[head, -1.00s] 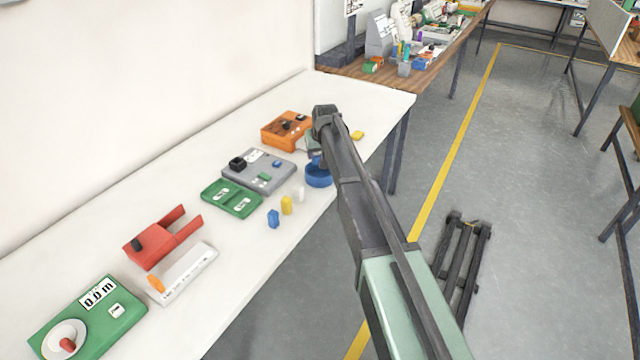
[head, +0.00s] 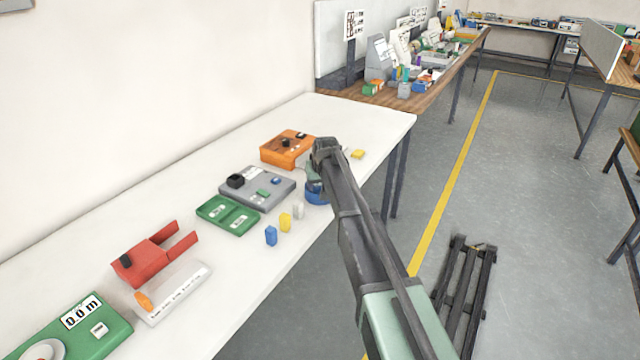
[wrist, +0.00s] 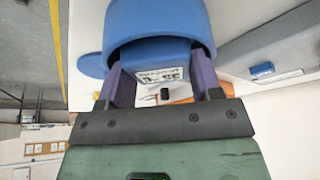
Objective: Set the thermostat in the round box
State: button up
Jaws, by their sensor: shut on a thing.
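The round box (head: 314,198) is a blue open cup near the table's front edge, partly hidden by my arm in the head view. In the wrist view the round box (wrist: 160,15) stands with its curved wall around a blue block with a white label (wrist: 160,50), which looks like the thermostat. My gripper (wrist: 160,68) is shut on this block, one purple finger on each side. The block's far end sits within the cup's outline; whether it touches the bottom is hidden. A flat blue disc (wrist: 91,65), perhaps a lid, shows beside the cup.
A grey device (head: 250,200), an orange box (head: 280,155) and a green tray (head: 215,222) stand close by on the white table. Small blue (head: 271,236), yellow (head: 285,222) and white (head: 299,210) pieces stand near the front edge. A yellow piece (head: 357,154) lies beyond my arm.

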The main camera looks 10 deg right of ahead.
jog(key=shift+f, duration=0.2)
jog(key=o, duration=0.8)
jog(key=shift+r, duration=0.1)
jog(key=shift+c, duration=0.2)
jog(key=shift+r, duration=0.1)
jog(key=shift+r+p, duration=0.4)
jog(key=shift+p, duration=0.1)
jog(key=p+v, duration=1.2)
jog(key=s+f+g, duration=0.1)
jog(key=s+g, duration=0.3)
jog(key=s, duration=3.2)
jog(key=shift+m+g+b, duration=0.3)
jog(key=shift+b, duration=0.1)
